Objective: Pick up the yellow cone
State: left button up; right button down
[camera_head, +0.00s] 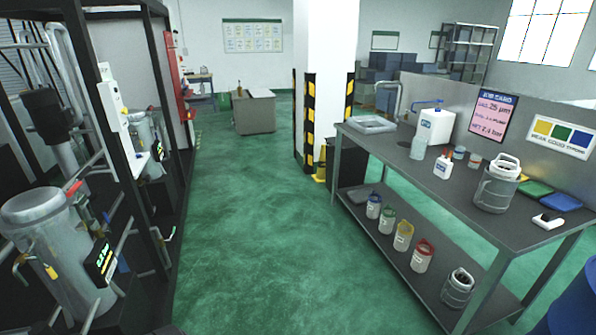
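A small yellow object (320,176) stands on the green floor at the foot of the white pillar, left of the workbench's far end. It looks like the yellow cone, but it is small and its shape is hard to make out. Neither of my grippers shows in the head view.
A workbench (395,165) with jugs, bottles and a lower shelf of several containers fills the right. Metal machinery (45,230) in a dark frame lines the left. The white pillar (325,60) has black-and-yellow guards. A blue drum (578,308) is at lower right. The green floor between is clear.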

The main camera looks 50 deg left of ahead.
aim_at(319, 178)
jog(key=u, duration=1.3)
jog(key=i+j+u, duration=0.25)
jog(key=i, duration=0.45)
jog(key=i+u, duration=0.25)
jog(key=i, duration=1.95)
jog(key=i+j, duration=0.1)
jog(key=i, duration=1.4)
jog(key=i+z, duration=0.45)
jog(key=i+j+z, duration=0.2)
jog(key=z, duration=0.25)
jog(key=i+j+z, duration=0.75)
jog(key=z, duration=0.15)
jog(key=i+j+z, duration=0.2)
jog(key=j+z, duration=0.3)
jog(key=i+j+z, duration=0.1)
jog(key=j+z, duration=0.25)
jog(key=j, duration=0.25)
jog(key=j+z, duration=0.35)
jog(key=j, duration=0.2)
jog(key=j+z, duration=0.35)
jog(key=j, duration=0.25)
jog(key=k, duration=0.05)
